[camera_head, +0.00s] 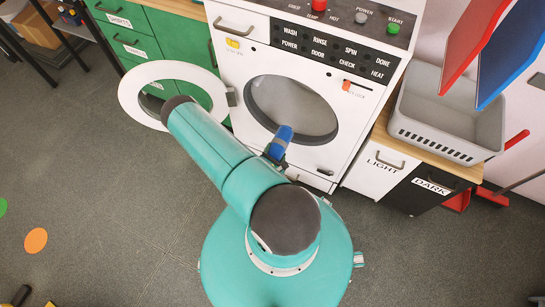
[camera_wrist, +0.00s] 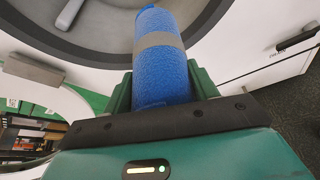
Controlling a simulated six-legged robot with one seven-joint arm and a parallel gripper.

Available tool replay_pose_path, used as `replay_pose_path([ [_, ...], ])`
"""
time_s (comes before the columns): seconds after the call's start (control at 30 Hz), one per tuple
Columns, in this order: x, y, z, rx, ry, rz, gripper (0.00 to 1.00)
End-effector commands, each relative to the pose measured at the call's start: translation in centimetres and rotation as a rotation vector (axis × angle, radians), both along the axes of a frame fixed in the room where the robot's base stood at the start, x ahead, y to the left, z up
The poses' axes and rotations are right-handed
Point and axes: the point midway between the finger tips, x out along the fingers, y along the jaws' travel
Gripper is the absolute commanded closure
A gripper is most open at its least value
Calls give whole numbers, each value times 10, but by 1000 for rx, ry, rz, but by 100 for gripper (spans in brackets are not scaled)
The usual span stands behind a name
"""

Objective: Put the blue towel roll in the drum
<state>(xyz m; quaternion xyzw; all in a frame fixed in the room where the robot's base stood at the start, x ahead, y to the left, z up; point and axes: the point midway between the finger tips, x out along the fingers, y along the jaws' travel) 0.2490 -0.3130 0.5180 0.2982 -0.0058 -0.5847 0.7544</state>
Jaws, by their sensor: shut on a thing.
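The blue towel roll (camera_wrist: 160,70) with a grey band is gripped in my gripper (camera_wrist: 160,95), between its two green fingers in the wrist view. In the head view the blue towel roll (camera_head: 280,142) shows beyond my arm, in front of the washing machine's lower opening edge. The drum (camera_head: 292,105) is the round opening in the white machine's front. In the wrist view the grey drum rim (camera_wrist: 105,35) lies just beyond the roll. The round door (camera_head: 140,97) stands open to the left. My fingers are mostly hidden in the head view.
Green drawers (camera_head: 130,40) stand left of the machine. A grey basket (camera_head: 450,110) sits on the counter at right, above the LIGHT and DARK bins. Red and blue panels (camera_head: 510,50) hang at upper right. The floor (camera_head: 90,190) at left is mostly clear.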

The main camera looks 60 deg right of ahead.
Motion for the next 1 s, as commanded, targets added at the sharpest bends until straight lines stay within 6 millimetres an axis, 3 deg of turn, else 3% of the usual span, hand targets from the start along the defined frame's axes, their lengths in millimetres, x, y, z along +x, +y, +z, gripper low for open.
replay_pose_path([
  [1.0, 14, -92, 0, -3, -1, -2, 69],
])
